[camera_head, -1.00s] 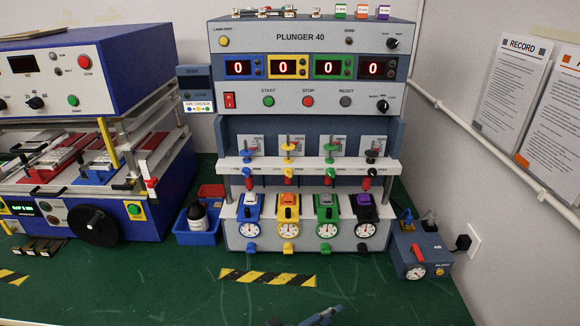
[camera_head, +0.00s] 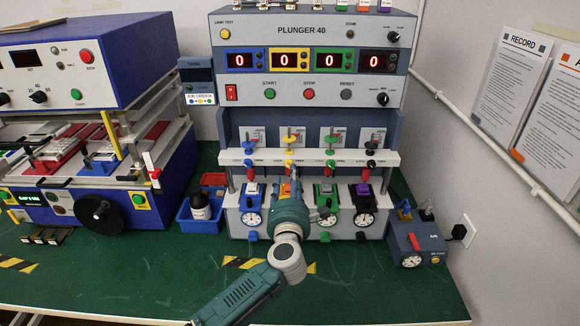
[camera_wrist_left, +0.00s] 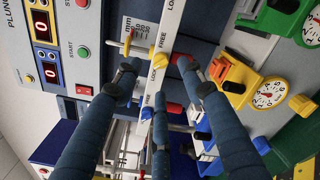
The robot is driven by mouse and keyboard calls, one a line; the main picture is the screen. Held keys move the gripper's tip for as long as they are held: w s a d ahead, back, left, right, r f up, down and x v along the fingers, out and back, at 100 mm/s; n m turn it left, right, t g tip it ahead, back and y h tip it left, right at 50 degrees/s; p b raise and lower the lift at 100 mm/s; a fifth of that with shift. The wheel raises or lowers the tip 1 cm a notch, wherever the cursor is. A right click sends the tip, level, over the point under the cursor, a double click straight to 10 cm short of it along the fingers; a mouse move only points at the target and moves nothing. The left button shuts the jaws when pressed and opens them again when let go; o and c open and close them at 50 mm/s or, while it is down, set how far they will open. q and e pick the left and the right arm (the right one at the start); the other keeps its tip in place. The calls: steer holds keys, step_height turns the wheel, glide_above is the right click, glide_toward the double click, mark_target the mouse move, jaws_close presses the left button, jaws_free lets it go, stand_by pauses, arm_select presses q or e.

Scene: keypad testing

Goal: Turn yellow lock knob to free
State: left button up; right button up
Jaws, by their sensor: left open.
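The yellow lock knob (camera_wrist_left: 183,63) sits on the white bar (camera_wrist_left: 169,25) of the plunger machine, beside the printed words FREE and LOCK. In the head view the knob (camera_head: 289,163) is small, just above my gripper. Which word it points to is hard to tell. My left gripper (camera_head: 291,187) is in front of the yellow station. In the left wrist view its fingers (camera_wrist_left: 158,78) are spread, open and empty. One fingertip is close to the knob; contact cannot be made out. The right gripper is not in view.
Blue (camera_head: 249,163), green (camera_head: 331,164) and black (camera_head: 371,164) knobs sit along the same bar. A yellow plunger handle (camera_head: 291,139) rises above it. Gauges stand below. A blue bin (camera_head: 201,222) and a blue machine (camera_head: 83,190) are at left, a small blue box (camera_head: 417,240) at right.

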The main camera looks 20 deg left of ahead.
mark_target(289, 165)
arm_select(q)
steer(key=x, duration=0.6)
steer(key=shift+w, duration=0.2)
steer(key=shift+f, duration=0.1)
jaws_close()
